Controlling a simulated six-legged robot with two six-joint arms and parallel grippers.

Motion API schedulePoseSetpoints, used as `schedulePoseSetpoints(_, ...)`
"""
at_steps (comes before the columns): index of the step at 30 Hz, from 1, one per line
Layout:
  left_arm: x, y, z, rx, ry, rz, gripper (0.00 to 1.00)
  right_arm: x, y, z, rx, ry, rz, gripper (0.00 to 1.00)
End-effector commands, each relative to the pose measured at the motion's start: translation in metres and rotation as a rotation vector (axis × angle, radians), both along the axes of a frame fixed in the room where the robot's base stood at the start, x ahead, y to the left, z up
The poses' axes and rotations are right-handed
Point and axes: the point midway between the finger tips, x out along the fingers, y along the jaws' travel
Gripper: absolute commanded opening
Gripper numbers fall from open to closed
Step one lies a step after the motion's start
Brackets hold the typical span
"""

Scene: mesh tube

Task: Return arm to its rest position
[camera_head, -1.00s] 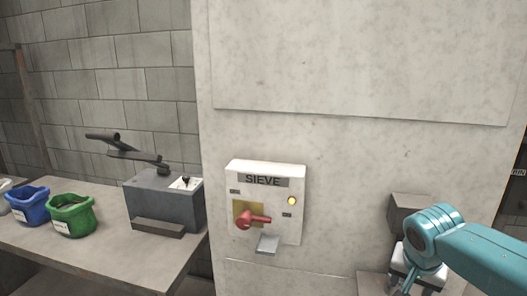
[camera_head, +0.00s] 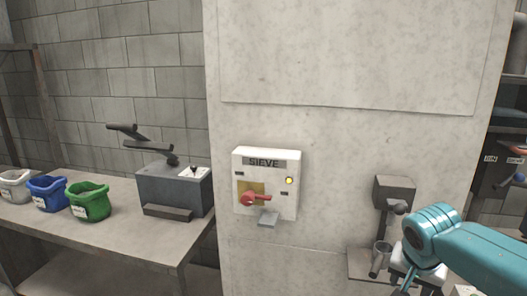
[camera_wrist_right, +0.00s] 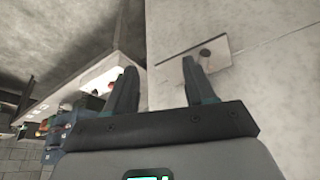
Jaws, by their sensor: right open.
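My right arm (camera_head: 468,248), teal, comes in from the right edge of the head view, low and bent at a rounded joint. Its gripper is largely hidden at the bottom of that view. In the right wrist view my right gripper (camera_wrist_right: 158,80) shows two dark fingers spread apart with nothing between them. It is open and empty. My left arm and gripper are in neither view.
A white SIEVE box (camera_head: 266,184) with a red handle (camera_head: 255,199) and lit yellow lamp is on the pale wall. A grey bracket (camera_head: 394,189) stands near my right arm. Left, a bench (camera_head: 150,238) bears a lever device (camera_head: 175,187) and small buckets (camera_head: 88,201).

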Motion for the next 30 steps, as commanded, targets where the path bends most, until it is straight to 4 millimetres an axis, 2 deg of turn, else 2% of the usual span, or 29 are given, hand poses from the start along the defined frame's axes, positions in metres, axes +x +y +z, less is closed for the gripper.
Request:
schedulePoseSetpoints(3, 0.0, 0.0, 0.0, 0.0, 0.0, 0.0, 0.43, 0.001, 0.001, -0.003, 0.002, 0.004, 0.004, 0.54)
schedulePoseSetpoints(11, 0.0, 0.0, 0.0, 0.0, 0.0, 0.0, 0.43, 0.007, 0.037, -0.079, 0.081, 0.071, 0.165, 0.54)
schedulePoseSetpoints(17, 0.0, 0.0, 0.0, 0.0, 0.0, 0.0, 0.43, -0.005, 0.072, -0.147, 0.168, 0.12, 0.29, 0.54)
schedulePoseSetpoints(20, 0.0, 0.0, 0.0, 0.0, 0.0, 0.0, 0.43, -0.021, 0.096, -0.193, 0.233, 0.148, 0.361, 0.54)
schedulePoseSetpoints(23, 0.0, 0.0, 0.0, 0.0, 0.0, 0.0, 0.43, -0.054, 0.125, -0.25, 0.322, 0.183, 0.433, 0.54)
schedulePoseSetpoints(24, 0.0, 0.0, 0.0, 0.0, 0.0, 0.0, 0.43, -0.073, 0.138, -0.275, 0.362, 0.196, 0.456, 0.54)
schedulePoseSetpoints(27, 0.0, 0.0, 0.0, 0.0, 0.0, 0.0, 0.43, -0.126, 0.164, -0.327, 0.443, 0.216, 0.491, 0.54)
schedulePoseSetpoints(30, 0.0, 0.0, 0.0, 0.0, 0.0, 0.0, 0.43, -0.178, 0.179, -0.359, 0.48, 0.231, 0.501, 0.54)
